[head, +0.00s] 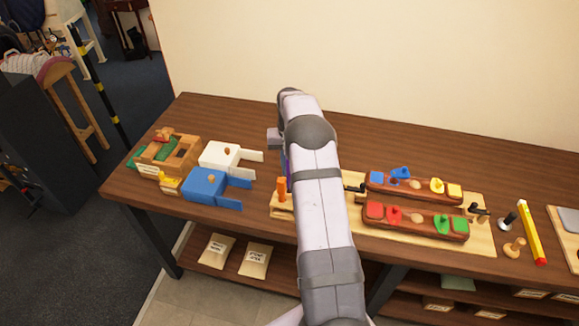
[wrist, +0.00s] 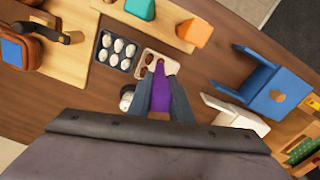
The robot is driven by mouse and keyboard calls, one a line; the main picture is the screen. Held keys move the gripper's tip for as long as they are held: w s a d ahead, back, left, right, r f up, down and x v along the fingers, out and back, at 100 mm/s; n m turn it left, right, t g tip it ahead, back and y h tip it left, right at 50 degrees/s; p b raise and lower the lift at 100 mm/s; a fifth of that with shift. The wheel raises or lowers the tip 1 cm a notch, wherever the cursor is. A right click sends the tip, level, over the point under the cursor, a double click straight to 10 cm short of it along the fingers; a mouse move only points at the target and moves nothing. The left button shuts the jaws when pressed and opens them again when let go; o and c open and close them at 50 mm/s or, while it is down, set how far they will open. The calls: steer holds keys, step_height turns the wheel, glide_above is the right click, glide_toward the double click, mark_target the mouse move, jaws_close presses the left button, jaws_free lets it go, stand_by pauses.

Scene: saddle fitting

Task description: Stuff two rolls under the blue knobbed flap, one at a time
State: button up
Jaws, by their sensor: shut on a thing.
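My gripper (wrist: 160,82) is shut on a slim purple piece (wrist: 161,98), held pointing away from the wrist, near a small cream tray (wrist: 147,67). I cannot tell whether the purple piece is a roll. A dark tray (wrist: 98,62) of several white oval pieces stands beside the cream tray.
An orange peg (head: 282,188) stands close by my arm. Boards with coloured pieces (head: 418,219) fill the right. The table's front edge is close to the blue piece.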

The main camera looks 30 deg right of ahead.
steer(key=shift+s+f+b, duration=0.1)
steer(key=shift+f+b, duration=0.5)
steer(key=shift+f, duration=0.5)
stand_by(2.1)
steer(key=shift+r, duration=0.15)
steer(key=shift+r+p, duration=2.4)
steer(key=shift+r, duration=1.05)
steer(key=shift+a+f, duration=0.1)
steer(key=shift+a, duration=0.45)
steer(key=s+a+f+n+b, duration=0.2)
steer(key=s+a, duration=0.5)
steer(key=a, duration=0.4)
steer(key=s+a+f+n+b, duration=0.2)
steer(key=s+a, duration=0.5)
steer(key=a, duration=0.4)
steer(key=shift+a+n+b, duration=0.2)
steer(key=shift+n+b, duration=0.7)
